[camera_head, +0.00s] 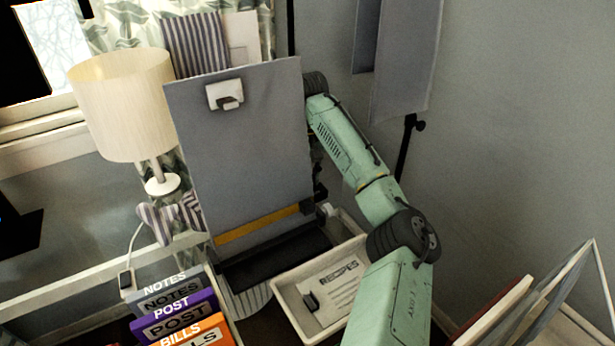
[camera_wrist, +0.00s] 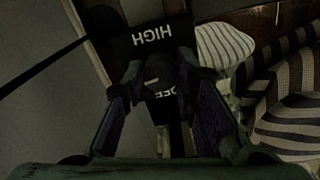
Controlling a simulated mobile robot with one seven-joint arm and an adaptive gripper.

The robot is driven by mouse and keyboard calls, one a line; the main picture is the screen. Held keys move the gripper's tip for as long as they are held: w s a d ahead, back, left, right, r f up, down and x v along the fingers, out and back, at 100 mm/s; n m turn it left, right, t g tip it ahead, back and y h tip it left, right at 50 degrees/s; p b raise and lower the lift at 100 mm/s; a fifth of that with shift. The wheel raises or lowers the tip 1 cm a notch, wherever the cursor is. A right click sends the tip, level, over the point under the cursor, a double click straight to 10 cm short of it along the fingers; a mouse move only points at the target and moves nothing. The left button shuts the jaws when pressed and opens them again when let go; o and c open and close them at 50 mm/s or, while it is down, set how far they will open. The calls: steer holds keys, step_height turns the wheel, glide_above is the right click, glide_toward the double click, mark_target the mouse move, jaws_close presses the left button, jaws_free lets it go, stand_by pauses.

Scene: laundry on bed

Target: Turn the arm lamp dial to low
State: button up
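In the wrist view, a dark panel (camera_wrist: 150,37) bears the upside-down word HIGH and, lower down, a partly hidden label that seems to read OFF. A dark round knob (camera_wrist: 160,72) stands on it. My gripper (camera_wrist: 162,80) has one finger on each side of the knob, with the fingers apart. The view is too dark to tell whether they touch the knob. Which way the dial points is unclear. In the head view, my gripper and the dial are hidden behind a large grey board (camera_head: 240,150).
A lamp with a cream shade (camera_head: 125,105) stands at the left. A tray (camera_head: 320,290) labelled RECIPES and upright folders (camera_head: 170,305) are in front. Framed panels (camera_head: 540,300) lean at the lower right. Striped cloth (camera_wrist: 285,110) lies right of my gripper in the wrist view.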

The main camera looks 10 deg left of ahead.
steer(key=o, duration=0.5)
steer(key=shift+c, duration=0.2)
steer(key=shift+r, duration=0.1)
step_height(320, 180, up, 12)
stand_by(0.3)
